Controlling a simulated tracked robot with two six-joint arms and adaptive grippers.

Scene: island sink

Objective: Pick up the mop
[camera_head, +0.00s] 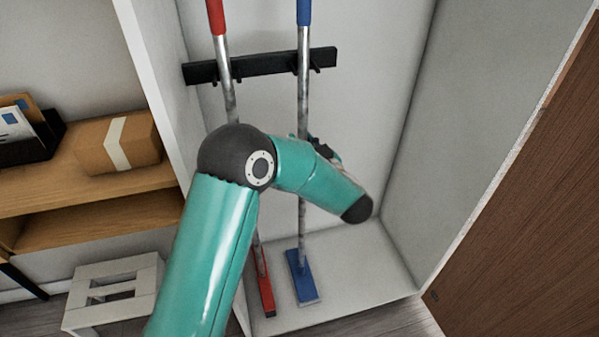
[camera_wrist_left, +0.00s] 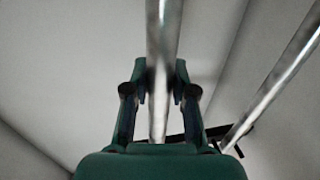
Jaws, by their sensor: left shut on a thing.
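The mop with a blue handle top and flat blue head (camera_head: 301,278) stands upright in the white closet, its head on the closet floor. Its metal pole (camera_head: 303,95) runs up past the black wall rack. My left gripper (camera_head: 314,143), mostly hidden behind my teal arm, is at the middle of this pole. In the left wrist view the gripper (camera_wrist_left: 160,88) has its two fingers on both sides of the metal pole (camera_wrist_left: 163,30), shut on it. My right gripper is in neither view.
A red-handled tool (camera_head: 217,18) with a red head stands left of the mop. The black rack (camera_head: 265,66) is behind both poles. Closet walls enclose both sides; a brown door (camera_head: 520,220) is at right. A shelf with a cardboard box (camera_head: 118,143) and white stool (camera_head: 112,290) are at left.

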